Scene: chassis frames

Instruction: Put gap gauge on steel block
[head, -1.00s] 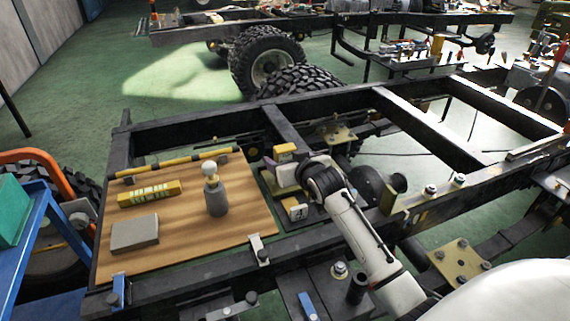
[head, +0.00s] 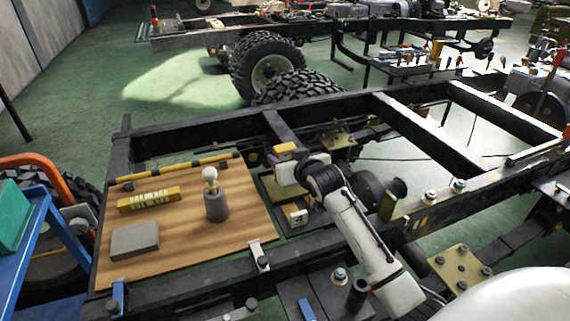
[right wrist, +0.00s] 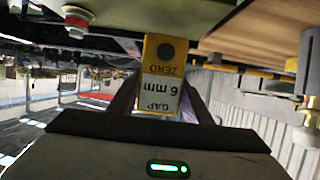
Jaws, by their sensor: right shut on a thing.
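The gap gauge (right wrist: 161,75) is a small yellow block with a dark round spot and a white label reading "GAP 6 mm", upside down in the right wrist view. My right gripper (right wrist: 160,100) is shut on it. In the head view the gauge's yellow top (head: 285,148) shows at my right gripper (head: 283,163), just right of the wooden board. The steel block (head: 135,239) is a flat grey block lying on the near left of the board, with nothing on it. The gripper is well to its right. My left gripper is not in view.
The wooden board (head: 185,245) also bears a grey cylinder with a pale knob (head: 216,203), a yellow bar (head: 150,196) and a yellow-black rod (head: 190,165). Dark frame rails (head: 190,275) surround the board.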

